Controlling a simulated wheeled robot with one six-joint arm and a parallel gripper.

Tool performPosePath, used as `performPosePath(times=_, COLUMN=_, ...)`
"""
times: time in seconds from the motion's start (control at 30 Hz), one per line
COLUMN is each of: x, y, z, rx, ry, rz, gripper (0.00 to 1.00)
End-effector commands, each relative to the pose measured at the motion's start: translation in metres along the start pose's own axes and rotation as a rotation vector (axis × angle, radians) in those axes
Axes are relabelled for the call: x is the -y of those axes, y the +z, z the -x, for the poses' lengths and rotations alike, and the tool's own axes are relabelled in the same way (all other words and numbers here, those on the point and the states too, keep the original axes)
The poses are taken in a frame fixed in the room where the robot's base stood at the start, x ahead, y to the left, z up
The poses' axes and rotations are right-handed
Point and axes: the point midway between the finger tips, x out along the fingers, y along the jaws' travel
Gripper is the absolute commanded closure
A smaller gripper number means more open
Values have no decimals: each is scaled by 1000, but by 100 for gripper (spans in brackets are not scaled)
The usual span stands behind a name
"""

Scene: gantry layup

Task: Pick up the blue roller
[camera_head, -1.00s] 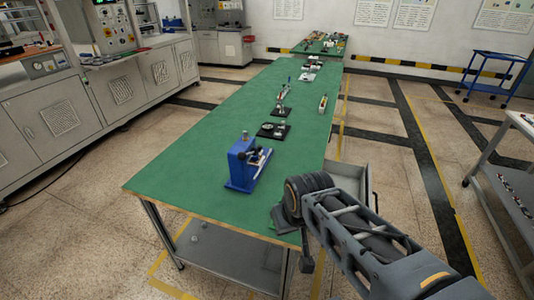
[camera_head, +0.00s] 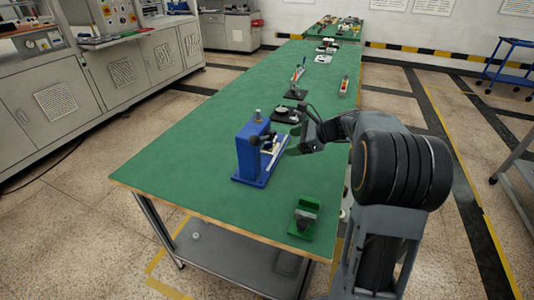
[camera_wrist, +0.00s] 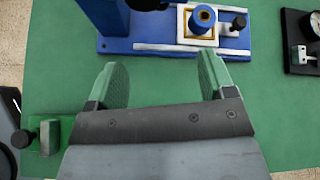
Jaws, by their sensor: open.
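A blue press-like fixture (camera_head: 247,155) stands on the green table (camera_head: 200,140); its blue base (camera_wrist: 150,45) shows at the top of the wrist view. On a white and brass seat of that base is a short blue cylinder with a brass centre, which looks like the blue roller (camera_wrist: 203,18). I cannot pick it out in the head view. My gripper (camera_head: 300,140) is beside the fixture's right side, low over the table. In the wrist view its two green-padded fingers (camera_wrist: 163,75) are apart with only green tabletop between them. The roller lies beyond the right fingertip, apart from it.
A green holder with a dark part (camera_head: 305,218) sits near the table's front right corner. A black plate with a round gauge (camera_head: 286,115) is just behind my gripper. More small tools stand farther along the table. The left front of the table is clear.

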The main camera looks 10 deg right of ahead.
Motion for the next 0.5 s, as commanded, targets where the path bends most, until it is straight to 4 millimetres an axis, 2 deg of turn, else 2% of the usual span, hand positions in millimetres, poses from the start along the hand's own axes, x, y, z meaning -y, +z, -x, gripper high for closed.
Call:
performPosePath(times=0.03, x=13, y=-18, z=-5, rx=39, ry=-28, rz=-81, gripper=24)
performPosePath(times=0.2, x=43, y=-39, z=-4, rx=140, ry=-92, rz=-262, gripper=24)
performPosePath(times=0.33, x=54, y=-44, z=-14, rx=174, ry=-108, rz=-315, gripper=24)
performPosePath(times=0.5, x=59, y=-39, z=-43, rx=181, ry=-109, rz=-325, gripper=24)
